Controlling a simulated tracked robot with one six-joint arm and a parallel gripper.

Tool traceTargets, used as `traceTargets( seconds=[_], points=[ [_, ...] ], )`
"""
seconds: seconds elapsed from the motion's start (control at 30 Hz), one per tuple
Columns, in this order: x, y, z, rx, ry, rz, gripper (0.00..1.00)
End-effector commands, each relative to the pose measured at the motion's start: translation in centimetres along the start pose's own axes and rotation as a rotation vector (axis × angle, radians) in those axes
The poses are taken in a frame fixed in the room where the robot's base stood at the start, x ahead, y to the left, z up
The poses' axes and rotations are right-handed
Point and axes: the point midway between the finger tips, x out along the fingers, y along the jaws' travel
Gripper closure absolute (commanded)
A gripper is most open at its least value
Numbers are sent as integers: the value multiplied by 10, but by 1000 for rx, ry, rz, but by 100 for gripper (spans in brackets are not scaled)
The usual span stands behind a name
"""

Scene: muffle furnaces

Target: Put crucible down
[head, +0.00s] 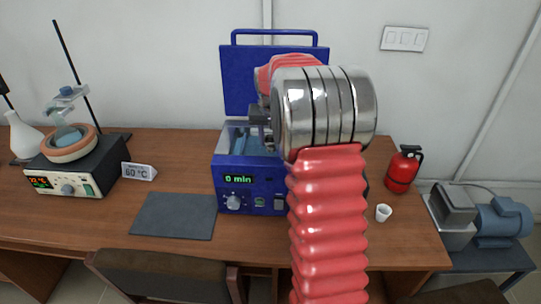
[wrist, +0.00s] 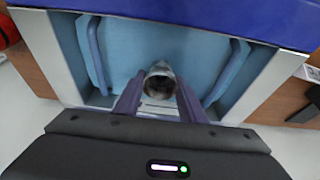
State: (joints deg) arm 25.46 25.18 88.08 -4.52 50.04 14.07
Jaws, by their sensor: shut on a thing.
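A small grey crucible (wrist: 160,76) with a dark round mouth is between the fingers of my gripper (wrist: 160,100) in the wrist view. My gripper is shut on it. Behind it is the light-blue interior (wrist: 130,42) of a blue box-shaped device with handle-like bars on both sides. Whether the crucible touches the floor of this interior I cannot tell. In the head view the device (head: 252,180) has its lid (head: 238,75) raised and its display reads "0 min". My arm covers its right side there, and the crucible is hidden.
A small white cup (head: 384,213) stands on the wooden table right of my arm, near a red extinguisher (head: 404,170). A dark grey mat (head: 174,214) lies left of the device. A heater (head: 72,173) with glassware and a temperature sign (head: 140,171) stand further left.

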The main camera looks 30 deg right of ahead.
Motion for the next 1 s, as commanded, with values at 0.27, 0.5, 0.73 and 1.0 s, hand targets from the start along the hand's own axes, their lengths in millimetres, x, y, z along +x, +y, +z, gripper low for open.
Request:
traceTargets(
  seconds=[0.27, 0.5, 0.73, 1.0],
  points=[
    [8, -1, 2, -1, 1, 0, 85],
    [15, -1, 5, -1, 0, 0, 85],
    [46, -1, 15, -2, -1, 0, 85],
    [56, -2, 17, -2, 2, -1, 85]
  ],
)
